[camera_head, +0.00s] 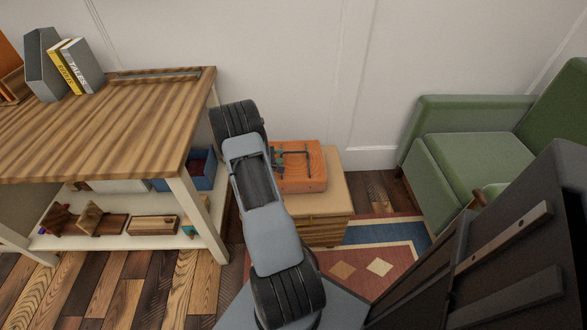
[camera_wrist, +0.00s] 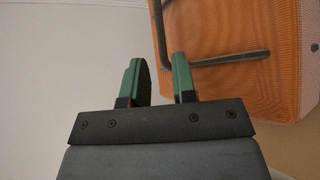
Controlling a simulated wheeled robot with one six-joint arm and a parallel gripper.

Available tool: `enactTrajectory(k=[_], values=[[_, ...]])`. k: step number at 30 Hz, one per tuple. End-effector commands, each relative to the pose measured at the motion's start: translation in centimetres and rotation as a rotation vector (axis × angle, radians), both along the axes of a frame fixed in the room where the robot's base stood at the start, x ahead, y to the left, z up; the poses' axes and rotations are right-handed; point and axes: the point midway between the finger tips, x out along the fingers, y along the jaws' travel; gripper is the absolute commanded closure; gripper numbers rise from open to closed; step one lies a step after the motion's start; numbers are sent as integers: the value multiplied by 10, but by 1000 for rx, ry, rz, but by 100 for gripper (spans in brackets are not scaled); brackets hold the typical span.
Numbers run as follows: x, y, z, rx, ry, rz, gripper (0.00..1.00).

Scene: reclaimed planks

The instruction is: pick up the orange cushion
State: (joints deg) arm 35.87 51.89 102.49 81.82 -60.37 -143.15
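The orange cushion (camera_head: 312,178) is a thick, square-edged orange block with dark bars or straps on its upper face. It lies on a small wooden cabinet (camera_head: 322,205). In the wrist view its woven orange surface (camera_wrist: 225,25) fills the upper right, with dark bars along its left side. My gripper (camera_head: 279,157) is at the cushion's left part in the head view. Its green fingers (camera_wrist: 160,80) are apart with nothing seen between them. The right finger overlaps the cushion's left edge in the picture; the left finger shows against pale background. I cannot tell whether either touches it.
A wooden table (camera_head: 110,120) with books (camera_head: 75,65) on top and a lower shelf of items stands at left. A green armchair (camera_head: 465,155) stands at right. A patterned rug (camera_head: 375,260) lies in front of the cabinet. The white wall (camera_head: 300,70) is behind.

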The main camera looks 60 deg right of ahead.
Motion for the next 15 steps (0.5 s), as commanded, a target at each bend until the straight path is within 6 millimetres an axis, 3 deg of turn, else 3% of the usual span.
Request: enactTrajectory(k=[6,15], values=[[-6,-26,-13,0,-1,3,75],[-8,-36,-18,0,-2,5,75]])
